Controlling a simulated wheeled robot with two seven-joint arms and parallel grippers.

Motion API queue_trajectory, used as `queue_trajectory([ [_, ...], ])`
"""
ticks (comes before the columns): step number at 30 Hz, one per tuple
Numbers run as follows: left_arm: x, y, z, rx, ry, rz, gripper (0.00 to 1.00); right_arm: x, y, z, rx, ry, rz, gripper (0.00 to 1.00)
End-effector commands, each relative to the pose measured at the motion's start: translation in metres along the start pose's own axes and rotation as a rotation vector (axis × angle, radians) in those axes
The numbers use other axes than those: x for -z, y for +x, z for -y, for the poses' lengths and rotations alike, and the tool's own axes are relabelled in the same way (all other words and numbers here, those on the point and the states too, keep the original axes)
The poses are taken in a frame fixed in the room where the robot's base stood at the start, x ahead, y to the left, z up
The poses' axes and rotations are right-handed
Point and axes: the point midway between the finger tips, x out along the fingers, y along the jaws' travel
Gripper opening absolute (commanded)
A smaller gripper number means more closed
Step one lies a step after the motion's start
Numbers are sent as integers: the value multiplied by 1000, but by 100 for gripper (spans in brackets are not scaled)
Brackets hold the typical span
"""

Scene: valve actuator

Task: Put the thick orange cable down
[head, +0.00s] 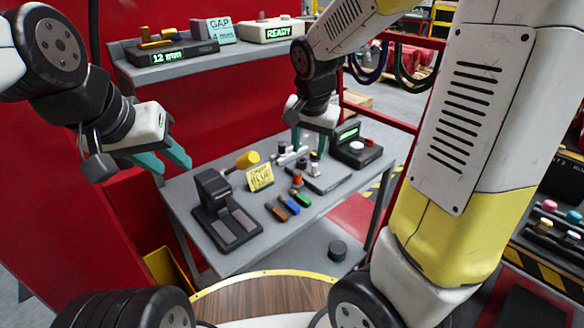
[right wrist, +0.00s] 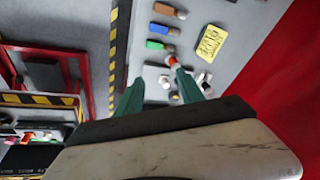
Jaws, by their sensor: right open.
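I cannot make out a thick orange cable for certain. A short orange-brown piece (head: 276,212) lies on the grey table (head: 190,215) beside a blue one (head: 290,205) and a green one (head: 304,200). A small red-orange part (head: 297,181) stands behind them; in the right wrist view it (right wrist: 172,61) shows by one fingertip, contact unclear. My right gripper (head: 309,146) is over the back of the table; its fingers (right wrist: 156,80) are apart with nothing seen held between them. My left gripper (head: 173,167) hangs left of the table, open and empty.
A black stand (head: 213,195) and yellow note (head: 260,177) are on the table's left part. A black READY-style box (head: 357,150) sits at the back right. A shelf (head: 135,75) with instruments runs above. Blue and green cables (head: 405,75) hang behind the right arm.

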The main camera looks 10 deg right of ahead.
Motion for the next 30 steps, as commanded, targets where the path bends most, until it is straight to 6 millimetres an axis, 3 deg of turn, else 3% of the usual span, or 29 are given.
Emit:
queue_trajectory([
  [3,0,0,0,0,0,0,36,10,43,21,-84,73,-17,45],
  [9,0,0,0,0,0,0,36,21,97,46,-177,174,-85,45],
  [16,0,0,0,0,0,0,36,25,122,55,-208,218,-127,45],
  [30,0,0,0,0,0,0,36,28,178,38,-211,221,-125,45],
])
